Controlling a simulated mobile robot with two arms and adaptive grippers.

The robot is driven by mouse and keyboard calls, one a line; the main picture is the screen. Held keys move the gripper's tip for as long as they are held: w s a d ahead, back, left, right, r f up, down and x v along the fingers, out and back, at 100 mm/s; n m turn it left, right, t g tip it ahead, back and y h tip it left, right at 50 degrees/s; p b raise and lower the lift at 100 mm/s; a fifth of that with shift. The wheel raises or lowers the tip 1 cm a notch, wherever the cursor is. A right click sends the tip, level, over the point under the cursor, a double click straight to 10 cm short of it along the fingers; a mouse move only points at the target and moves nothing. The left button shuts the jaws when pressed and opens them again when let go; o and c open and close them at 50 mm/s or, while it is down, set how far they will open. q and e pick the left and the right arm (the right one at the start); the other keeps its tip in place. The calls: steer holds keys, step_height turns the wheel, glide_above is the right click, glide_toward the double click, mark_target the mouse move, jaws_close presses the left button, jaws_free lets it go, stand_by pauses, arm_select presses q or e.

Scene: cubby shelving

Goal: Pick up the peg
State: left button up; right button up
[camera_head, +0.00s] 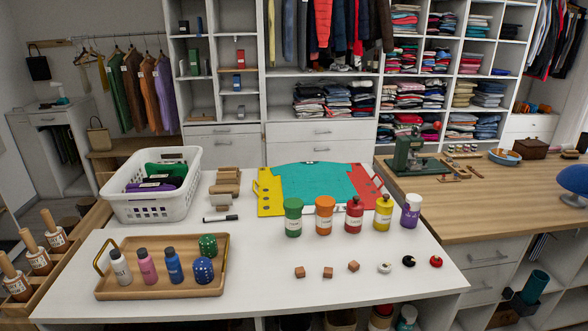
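No item here is clearly recognisable as the peg. Several upright wooden-handled pieces with labelled collars, such as this wooden-handled piece (28,243), stand in a wooden rack (62,267) at the left edge. They are peg-shaped, but I cannot tell whether one is the peg. Small wooden cubes (327,272) and small white, black and red round pieces (408,261) lie in a row near the front right of the white table (262,293). Neither of my grippers shows in the head view.
The table's front middle is clear.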

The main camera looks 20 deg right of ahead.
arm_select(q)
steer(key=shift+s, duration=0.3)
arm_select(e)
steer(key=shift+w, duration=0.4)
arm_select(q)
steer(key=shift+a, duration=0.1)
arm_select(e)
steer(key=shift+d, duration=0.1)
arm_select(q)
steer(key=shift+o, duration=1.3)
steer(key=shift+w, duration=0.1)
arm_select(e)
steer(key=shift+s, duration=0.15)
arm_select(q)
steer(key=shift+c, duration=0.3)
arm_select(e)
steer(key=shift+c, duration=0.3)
